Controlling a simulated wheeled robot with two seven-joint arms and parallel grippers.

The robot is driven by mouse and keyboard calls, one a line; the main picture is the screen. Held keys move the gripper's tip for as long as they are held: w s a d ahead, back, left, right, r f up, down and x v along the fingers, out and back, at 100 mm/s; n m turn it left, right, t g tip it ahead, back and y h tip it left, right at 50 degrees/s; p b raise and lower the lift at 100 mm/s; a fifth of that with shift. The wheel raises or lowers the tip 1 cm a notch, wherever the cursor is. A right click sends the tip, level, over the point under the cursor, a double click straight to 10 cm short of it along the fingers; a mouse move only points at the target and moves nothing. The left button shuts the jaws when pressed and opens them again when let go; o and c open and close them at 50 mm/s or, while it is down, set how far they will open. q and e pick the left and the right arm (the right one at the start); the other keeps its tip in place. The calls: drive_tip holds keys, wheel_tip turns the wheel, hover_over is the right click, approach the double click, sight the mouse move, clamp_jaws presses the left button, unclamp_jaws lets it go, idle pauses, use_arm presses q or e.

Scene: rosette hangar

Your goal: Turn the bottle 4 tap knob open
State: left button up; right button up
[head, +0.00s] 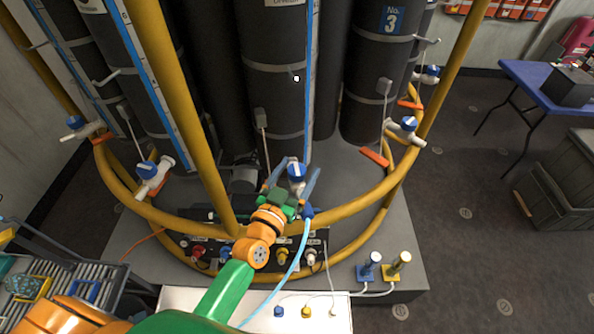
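My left gripper (295,174) reaches in over the yellow ring rail. Its two pale blue fingers are apart, one on each side of a tap with a blue and white knob (297,169). This tap is in front of the middle dark bottle (275,75), whose label is cut off at the top edge. I cannot read a number 4, and finger contact with the knob is unclear. Other blue-knobbed taps show at left (147,170), far left (76,121) and right (409,123). My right gripper is not in view.
Yellow rails (172,85) cross in front of the bottles. A bottle marked No. 3 (375,75) stands at right. A light blue hose (290,265) hangs below my gripper. Blue and yellow posts (370,265) stand on the platform.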

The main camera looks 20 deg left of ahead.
sight(293, 180)
use_arm(q)
drive_tip(key=s, duration=0.4)
drive_tip(key=s+a+b, duration=0.1)
drive_tip(key=s, duration=0.2)
drive_tip(key=shift+f, duration=0.1)
idle(0.5)
